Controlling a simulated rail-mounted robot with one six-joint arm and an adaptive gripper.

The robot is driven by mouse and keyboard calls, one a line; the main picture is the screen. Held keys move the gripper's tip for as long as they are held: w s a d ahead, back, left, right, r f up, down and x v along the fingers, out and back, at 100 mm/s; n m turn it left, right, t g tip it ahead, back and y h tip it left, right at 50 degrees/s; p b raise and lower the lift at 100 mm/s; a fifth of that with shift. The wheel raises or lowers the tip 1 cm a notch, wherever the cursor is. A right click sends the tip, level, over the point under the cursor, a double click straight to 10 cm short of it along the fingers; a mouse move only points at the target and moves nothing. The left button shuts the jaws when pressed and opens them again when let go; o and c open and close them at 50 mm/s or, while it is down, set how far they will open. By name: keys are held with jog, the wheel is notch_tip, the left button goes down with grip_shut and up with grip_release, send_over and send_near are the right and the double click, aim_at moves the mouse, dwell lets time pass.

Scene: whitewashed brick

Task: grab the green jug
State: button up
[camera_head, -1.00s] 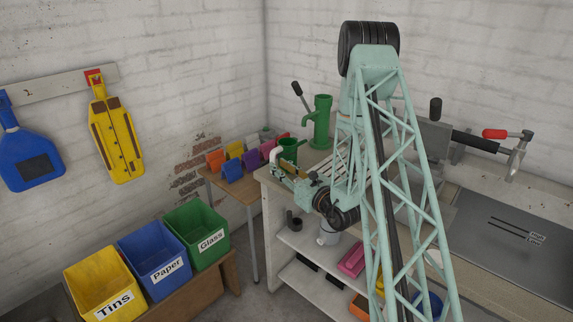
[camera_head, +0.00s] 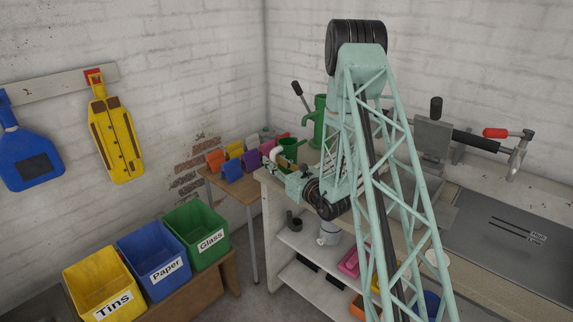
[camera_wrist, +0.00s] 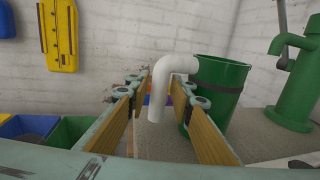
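The green jug (camera_head: 289,148) stands upright near the left end of the workbench. In the wrist view the jug (camera_wrist: 222,82) has a dark band and a white bent handle (camera_wrist: 172,80) on its left side. My gripper (camera_wrist: 162,98) is open, with its two wood-coloured finger pads apart. The white handle shows between the fingers, and the right finger overlaps the lower part of the jug. I cannot tell whether a pad touches the handle. In the head view my gripper (camera_head: 277,168) is low beside the jug, partly hidden by my arm.
A green hand pump (camera_head: 319,122) stands behind the jug, to its right. A small table (camera_head: 240,184) with coloured holders is left of the bench (camera_head: 266,184). Yellow, blue and green bins (camera_head: 196,234) stand at the lower left. A clamp (camera_head: 517,155) is at the right.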

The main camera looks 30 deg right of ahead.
aim_at(274, 153)
dwell(0.4)
grip_shut()
jog(key=shift+r, duration=0.1)
jog(key=shift+r+p, duration=0.4)
jog(key=shift+r, duration=1.4)
jog(key=s+a+r, duration=0.1)
jog(key=s, duration=1.5)
jog(key=shift+r+p, duration=0.15)
jog(key=shift+p, duration=0.25)
jog(key=shift+a, duration=0.1)
